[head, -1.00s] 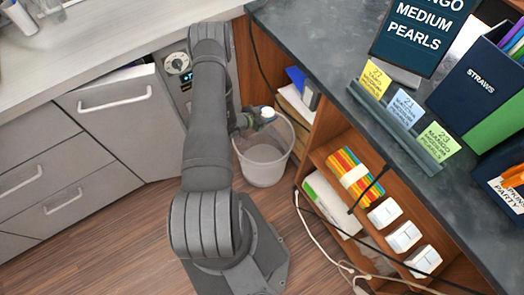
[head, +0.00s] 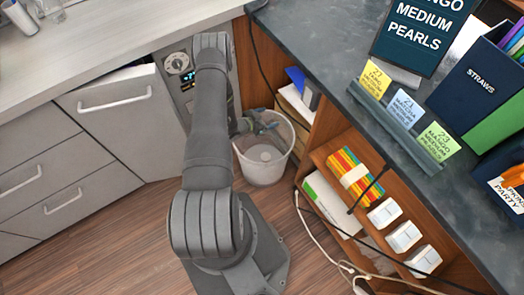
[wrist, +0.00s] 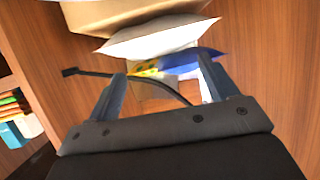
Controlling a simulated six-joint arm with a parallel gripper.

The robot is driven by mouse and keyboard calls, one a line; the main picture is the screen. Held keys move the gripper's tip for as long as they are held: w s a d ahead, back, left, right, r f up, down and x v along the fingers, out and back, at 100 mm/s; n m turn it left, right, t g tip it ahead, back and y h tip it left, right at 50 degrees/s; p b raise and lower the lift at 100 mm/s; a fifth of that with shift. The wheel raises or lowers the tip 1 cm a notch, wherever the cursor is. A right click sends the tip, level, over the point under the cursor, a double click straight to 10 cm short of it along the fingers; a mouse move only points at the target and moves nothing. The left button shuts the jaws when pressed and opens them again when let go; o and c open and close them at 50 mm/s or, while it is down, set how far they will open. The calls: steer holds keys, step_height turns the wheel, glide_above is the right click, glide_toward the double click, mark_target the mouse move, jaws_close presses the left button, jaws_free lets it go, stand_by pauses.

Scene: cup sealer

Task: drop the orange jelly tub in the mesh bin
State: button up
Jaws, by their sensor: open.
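The mesh bin (head: 242,157) is a pale, see-through bucket on the floor, between the drawer cabinet and the wooden shelf. A small round white thing (head: 265,154) lies low inside it; it looks like the tub's pale lid or base, and no orange shows. My gripper (head: 268,123) is above the bin mouth near its back rim. In the wrist view my gripper (wrist: 162,72) has its fingers spread with nothing held between them. The bin is not clearly visible in the wrist view.
A wooden shelf unit (head: 320,135) with a dark counter stands right of the bin. Grey drawers (head: 115,105) stand left. Papers and a blue item (head: 297,80) are in the shelf behind. White cables (head: 318,235) trail on the floor.

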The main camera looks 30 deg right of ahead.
steer(key=v, duration=1.7)
steer(key=shift+a, duration=0.25)
steer(key=shift+r, duration=0.1)
steer(key=r+x, duration=0.1)
steer(key=x, duration=1.6)
steer(key=shift+d, duration=0.25)
